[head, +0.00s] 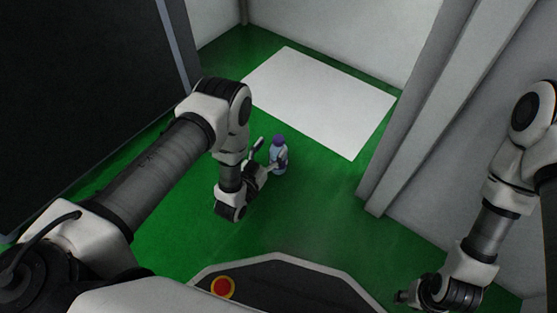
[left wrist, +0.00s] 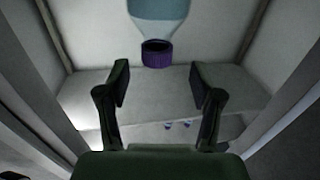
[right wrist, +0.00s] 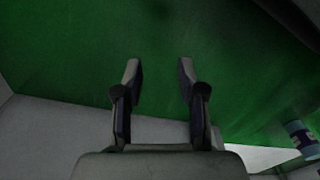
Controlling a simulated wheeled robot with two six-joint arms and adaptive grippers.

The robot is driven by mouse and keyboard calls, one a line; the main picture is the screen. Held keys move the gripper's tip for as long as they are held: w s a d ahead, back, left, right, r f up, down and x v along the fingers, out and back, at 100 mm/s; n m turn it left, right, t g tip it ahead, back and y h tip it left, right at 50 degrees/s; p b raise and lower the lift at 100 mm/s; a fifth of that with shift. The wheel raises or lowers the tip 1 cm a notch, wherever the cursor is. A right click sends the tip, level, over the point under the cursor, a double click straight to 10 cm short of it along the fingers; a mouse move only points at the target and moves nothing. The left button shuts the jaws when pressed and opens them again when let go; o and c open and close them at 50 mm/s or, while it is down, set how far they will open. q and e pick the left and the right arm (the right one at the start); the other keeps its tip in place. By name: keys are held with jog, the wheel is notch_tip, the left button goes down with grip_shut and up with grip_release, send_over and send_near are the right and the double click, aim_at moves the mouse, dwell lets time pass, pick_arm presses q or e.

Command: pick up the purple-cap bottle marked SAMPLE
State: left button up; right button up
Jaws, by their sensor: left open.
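A pale blue bottle with a purple cap (head: 279,154) stands upright on the green floor in the head view. No marking on it can be read. My left gripper (head: 268,155) is beside it, its fingers spread at the bottle's near left side. In the left wrist view the purple cap (left wrist: 157,54) and part of the pale bottle hang in from the top edge, in line with the gap between the open fingers (left wrist: 157,78). I cannot tell whether they touch it. My right gripper (right wrist: 159,75) is open and empty, well away at the lower right of the head view.
A white rectangular area (head: 322,100) lies on the green floor (head: 310,215) behind the bottle. A grey post (head: 420,110) stands to the right and a dark panel (head: 90,90) to the left. A pale bottle-like object (right wrist: 302,138) shows at the right wrist view's edge.

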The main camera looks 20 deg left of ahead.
aim_at(276, 143)
pick_arm(q)
jog(key=w+b, duration=0.1)
jog(key=w, duration=0.1)
jog(key=w+d+b, duration=0.1)
jog(key=w+b, duration=0.1)
jog(key=shift+d+f, duration=0.1)
jog(key=shift+f, duration=0.1)
pick_arm(e)
jog(key=f, duration=0.2)
jog(key=w+f, duration=0.1)
jog(key=f, duration=0.1)
jog(key=shift+w+f, duration=0.15)
jog(key=shift+f, duration=0.1)
pick_arm(q)
jog(key=shift+w+r, duration=0.15)
jog(key=shift+w, duration=0.1)
jog(key=shift+r, duration=0.1)
jog(key=shift+c, duration=0.3)
pick_arm(e)
jog(key=shift+r, duration=0.15)
pick_arm(q)
grip_shut()
jog(key=shift+r, duration=0.1)
pick_arm(e)
jog(key=shift+r, duration=0.1)
